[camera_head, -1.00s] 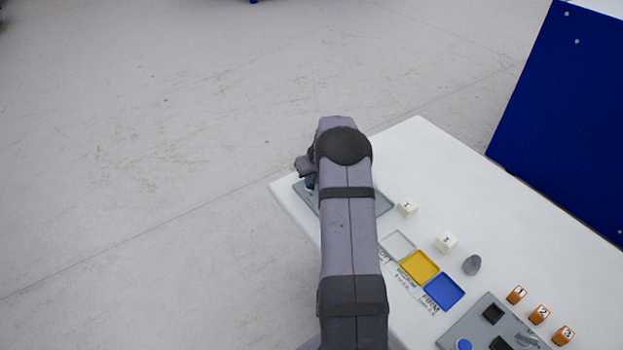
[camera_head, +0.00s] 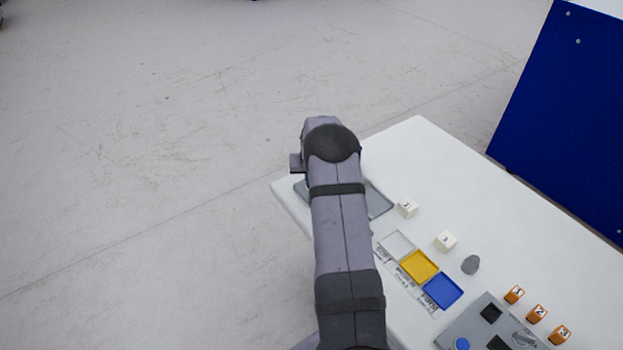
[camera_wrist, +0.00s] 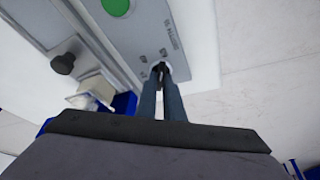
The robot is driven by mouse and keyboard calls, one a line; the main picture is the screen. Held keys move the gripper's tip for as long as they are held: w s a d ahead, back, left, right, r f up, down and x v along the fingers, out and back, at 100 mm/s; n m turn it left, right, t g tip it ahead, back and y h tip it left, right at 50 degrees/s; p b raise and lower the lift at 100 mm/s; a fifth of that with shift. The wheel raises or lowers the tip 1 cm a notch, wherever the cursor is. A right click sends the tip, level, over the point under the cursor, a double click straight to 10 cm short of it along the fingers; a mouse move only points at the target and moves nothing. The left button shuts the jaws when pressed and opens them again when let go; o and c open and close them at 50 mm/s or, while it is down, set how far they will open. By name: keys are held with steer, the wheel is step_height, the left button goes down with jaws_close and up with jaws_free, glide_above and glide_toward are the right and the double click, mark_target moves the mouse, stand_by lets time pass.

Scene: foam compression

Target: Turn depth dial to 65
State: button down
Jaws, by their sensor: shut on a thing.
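In the wrist view, my gripper (camera_wrist: 160,72) points at a grey panel (camera_wrist: 138,35) with its two dark fingers close together. The fingertips are shut on a small dial (camera_wrist: 159,64) near the panel's edge. The fingers cover most of the dial, so its pointer and setting cannot be read. Small dark print and marks lie beside it, too blurred to read. In the head view my own arm hides the gripper and the dial; only part of a grey plate (camera_head: 378,200) shows beside the arm.
A green round button (camera_wrist: 115,6) and a black knob (camera_wrist: 63,64) are near the panel. On the white table (camera_head: 450,170) are white numbered cubes (camera_head: 445,240), a yellow tray (camera_head: 419,266), a blue tray (camera_head: 443,291), a grey lump (camera_head: 470,265) and orange numbered blocks (camera_head: 537,313).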

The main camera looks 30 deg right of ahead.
steer(key=c, duration=1.9)
jaws_free()
steer(key=shift+o, duration=0.2)
steer(key=shift+r, duration=0.15)
steer(key=b+v, duration=0.2)
steer(key=v, duration=0.5)
